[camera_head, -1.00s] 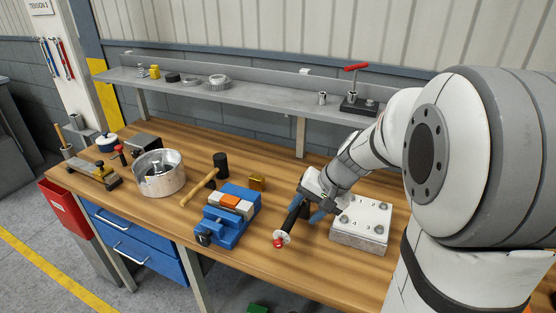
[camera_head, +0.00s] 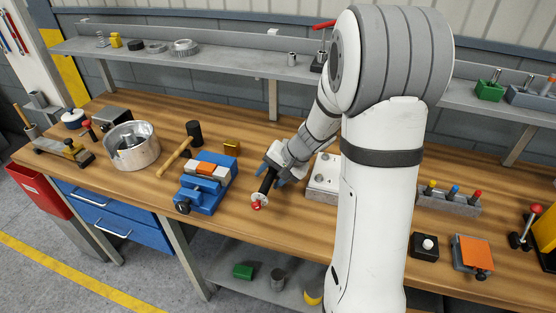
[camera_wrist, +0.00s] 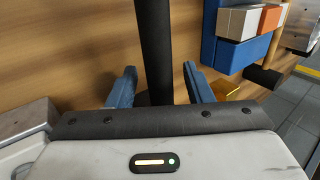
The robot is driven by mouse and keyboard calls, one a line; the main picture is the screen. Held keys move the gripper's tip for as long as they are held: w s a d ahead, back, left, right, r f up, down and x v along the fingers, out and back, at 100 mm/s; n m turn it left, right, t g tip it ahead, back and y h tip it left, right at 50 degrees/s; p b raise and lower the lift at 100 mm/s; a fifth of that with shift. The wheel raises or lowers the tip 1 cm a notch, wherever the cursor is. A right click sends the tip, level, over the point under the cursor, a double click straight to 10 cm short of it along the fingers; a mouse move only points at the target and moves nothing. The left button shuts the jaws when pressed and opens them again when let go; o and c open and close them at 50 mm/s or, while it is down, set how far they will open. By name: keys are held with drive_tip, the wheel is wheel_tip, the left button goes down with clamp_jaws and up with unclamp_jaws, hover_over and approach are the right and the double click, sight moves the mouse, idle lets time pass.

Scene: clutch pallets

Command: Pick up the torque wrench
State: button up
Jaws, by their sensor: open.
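A black bar, which looks like the torque wrench's handle (camera_head: 266,184), shows at my gripper (camera_head: 272,177) over the workbench in the head view. A pale disc and a red tip are at its lower end. In the wrist view the black bar (camera_wrist: 155,40) runs down between the two blue fingers of my gripper (camera_wrist: 160,80). The fingers are open, with a gap on each side of the bar. The bar's lower part is hidden behind my gripper's body. I cannot tell how the bar is supported.
A blue vise (camera_head: 207,183) stands left of my gripper, with a mallet (camera_head: 182,150) beyond it. A pale metal block (camera_head: 323,178) is close on the right. A metal pot (camera_head: 132,147) is farther left. Bare wood (camera_head: 235,207) lies in front of the vise.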

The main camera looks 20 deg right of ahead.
drive_tip(key=shift+c, duration=0.4)
clamp_jaws()
drive_tip(key=shift+r, duration=0.1)
